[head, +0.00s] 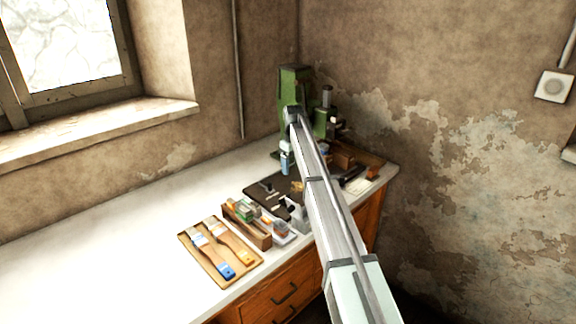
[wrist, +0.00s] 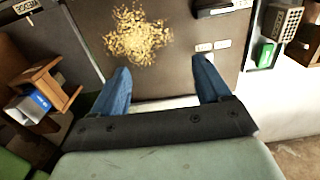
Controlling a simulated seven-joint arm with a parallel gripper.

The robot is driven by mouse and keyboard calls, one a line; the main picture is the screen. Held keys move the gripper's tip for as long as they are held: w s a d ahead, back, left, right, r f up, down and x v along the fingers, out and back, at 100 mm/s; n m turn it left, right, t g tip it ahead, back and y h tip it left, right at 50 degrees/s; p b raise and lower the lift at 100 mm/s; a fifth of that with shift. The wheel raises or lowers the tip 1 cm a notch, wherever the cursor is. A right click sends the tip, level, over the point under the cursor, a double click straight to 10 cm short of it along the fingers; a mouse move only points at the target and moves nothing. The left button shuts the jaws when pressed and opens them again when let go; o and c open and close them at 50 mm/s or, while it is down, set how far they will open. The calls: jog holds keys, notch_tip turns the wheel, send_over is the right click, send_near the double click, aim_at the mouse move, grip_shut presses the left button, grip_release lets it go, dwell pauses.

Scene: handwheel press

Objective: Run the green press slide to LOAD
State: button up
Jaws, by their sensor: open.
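The green press (head: 294,84) stands at the back corner of the workbench in the head view, partly hidden behind my arm. Its slide, handwheel and LOAD mark cannot be made out. My gripper is near the press, over the dark board, with its end mostly hidden by my arm in the head view. In the wrist view my gripper (wrist: 161,90) is open, its two blue fingers apart with nothing between them. A green surface (wrist: 14,166) shows at the lower left of the wrist view; I cannot tell whether it is the press.
A pile of yellowish shavings (wrist: 138,34) lies beyond the fingers. A wooden holder (wrist: 45,85) stands at the left of the wrist view. Brushes lie on a wooden tray (head: 187,240), beside a wooden box (head: 262,241). The bench's left part (head: 90,250) is clear.

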jog(key=r, duration=0.1)
send_over(342, 185)
jog(key=shift+w+r, duration=0.1)
jog(key=shift+w, duration=0.25)
jog(key=shift+w+d+r, duration=0.1)
jog(key=shift+w+r, duration=0.05)
jog(key=shift+r, duration=0.1)
notch_tip(342, 185, down, 10)
jog(key=shift+r, duration=0.25)
jog(key=shift+c, duration=0.2)
jog(key=c, duration=1.3)
jog(key=shift+s+a, duration=6)
jog(key=shift+a, duration=0.05)
